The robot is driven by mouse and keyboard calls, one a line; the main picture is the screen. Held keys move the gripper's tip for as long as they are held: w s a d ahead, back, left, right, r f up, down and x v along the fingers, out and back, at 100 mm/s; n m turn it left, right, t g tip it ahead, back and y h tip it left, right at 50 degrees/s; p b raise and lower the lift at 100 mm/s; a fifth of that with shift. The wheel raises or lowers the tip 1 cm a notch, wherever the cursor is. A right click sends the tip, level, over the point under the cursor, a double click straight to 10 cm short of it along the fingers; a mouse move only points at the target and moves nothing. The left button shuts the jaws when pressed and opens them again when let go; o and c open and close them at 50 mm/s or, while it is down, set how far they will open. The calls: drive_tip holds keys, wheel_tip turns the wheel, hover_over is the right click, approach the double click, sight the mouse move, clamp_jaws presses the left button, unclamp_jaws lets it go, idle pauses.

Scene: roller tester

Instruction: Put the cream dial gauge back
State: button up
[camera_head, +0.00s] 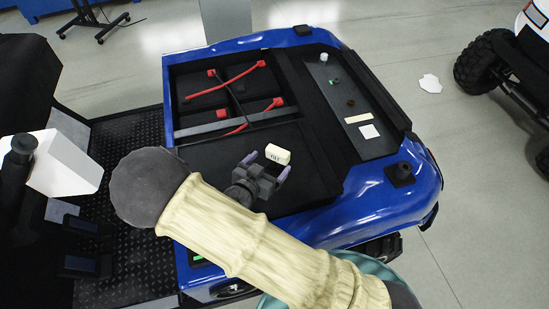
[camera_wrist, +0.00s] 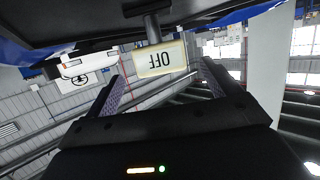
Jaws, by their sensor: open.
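The cream dial gauge (camera_head: 277,154) is a small cream block with dark lettering. It is over the black deck of the blue vehicle, just beyond my fingertips in the head view. In the wrist view the cream gauge (camera_wrist: 160,60) shows a face reading OFF upside down, joined to a short black stem (camera_wrist: 152,27) that meets a dark surface. My gripper (camera_head: 268,168) is open, with its purple-grey fingers pointing at the gauge. In the wrist view the gauge appears between the fingertips and ahead of them, with gaps at both sides. No contact shows.
A tray with red-ended bars (camera_head: 238,92) lies behind the gauge. A grey panel (camera_head: 342,88) to the right holds small knobs, a cream strip (camera_head: 358,118) and a white square (camera_head: 369,131). The deck's left part is bare.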

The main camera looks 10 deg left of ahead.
drive_tip(key=v, duration=0.6)
drive_tip(key=shift+b, duration=0.3)
drive_tip(key=shift+w, duration=0.1)
drive_tip(key=w+d+g+y, duration=0.1)
drive_tip(key=w+d+g, duration=0.1)
drive_tip(key=w, duration=0.1)
drive_tip(key=w+d+g+y, duration=0.1)
drive_tip(key=w, duration=0.1)
drive_tip(key=shift+w+d+r+g+y, duration=0.1)
drive_tip(key=shift+w+r+g+y, duration=0.1)
drive_tip(key=shift+g+y, duration=0.15)
drive_tip(key=s+d+r+n+g, duration=0.1)
drive_tip(key=s+d+r+g, duration=0.1)
drive_tip(key=d, duration=0.6)
drive_tip(key=s+d+r+n+g+y, duration=0.1)
drive_tip(key=s+d+r+g, duration=0.2)
drive_tip(key=d, duration=0.5)
drive_tip(key=s+d+r+n+g+y, duration=0.1)
drive_tip(key=s+d+r+g, duration=0.1)
drive_tip(key=d+r, duration=0.3)
drive_tip(key=s+d, duration=0.1)
drive_tip(key=d, duration=0.2)
drive_tip(key=shift+s+n, duration=0.35)
drive_tip(key=shift+n, duration=0.05)
drive_tip(key=shift+r+g, duration=0.25)
